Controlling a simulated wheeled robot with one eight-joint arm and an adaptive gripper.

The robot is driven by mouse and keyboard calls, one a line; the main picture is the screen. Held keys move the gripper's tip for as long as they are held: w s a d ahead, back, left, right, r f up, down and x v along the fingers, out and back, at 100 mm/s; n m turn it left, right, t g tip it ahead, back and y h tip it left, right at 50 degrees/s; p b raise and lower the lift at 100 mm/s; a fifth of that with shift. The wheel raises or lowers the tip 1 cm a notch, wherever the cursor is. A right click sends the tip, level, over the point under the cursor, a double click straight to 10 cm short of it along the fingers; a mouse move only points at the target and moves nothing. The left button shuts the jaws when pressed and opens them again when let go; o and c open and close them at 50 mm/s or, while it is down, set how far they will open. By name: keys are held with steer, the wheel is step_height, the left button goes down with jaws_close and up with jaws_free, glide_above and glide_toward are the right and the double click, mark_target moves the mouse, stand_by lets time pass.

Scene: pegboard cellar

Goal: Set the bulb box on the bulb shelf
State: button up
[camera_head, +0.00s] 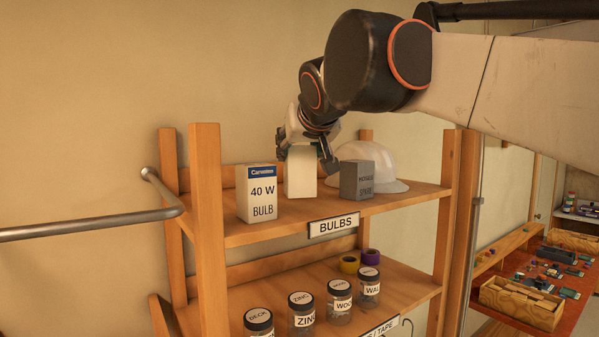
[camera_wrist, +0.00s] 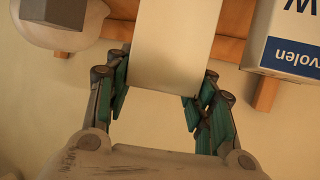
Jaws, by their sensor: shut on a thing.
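A plain cream-white box (camera_head: 300,174), its printed side not showing, stands on or just above the top shelf (camera_head: 405,197), which carries the BULBS label (camera_head: 332,225). I cannot tell whether its base touches the board. My gripper (camera_head: 307,150) is at the top of this box, with its fingers on either side. In the wrist view my gripper (camera_wrist: 157,108) is shut on the white box (camera_wrist: 172,45). A white and blue 40 W BULB box (camera_head: 257,205) stands to its left, and a grey box (camera_head: 357,180) to its right.
A white hard hat (camera_head: 390,184) sits behind the grey box. Labelled jars (camera_head: 303,308) and tape rolls (camera_head: 371,257) are on the shelf below. A metal rail (camera_head: 90,227) runs at the left. Wooden uprights (camera_head: 209,210) frame the shelf. A cluttered bench (camera_head: 560,270) is at right.

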mark_target(300, 163)
step_height(300, 163, down, 3)
steer(key=shift+f+b, duration=0.15)
steer(key=shift+b, duration=0.95)
steer(key=o, duration=0.8)
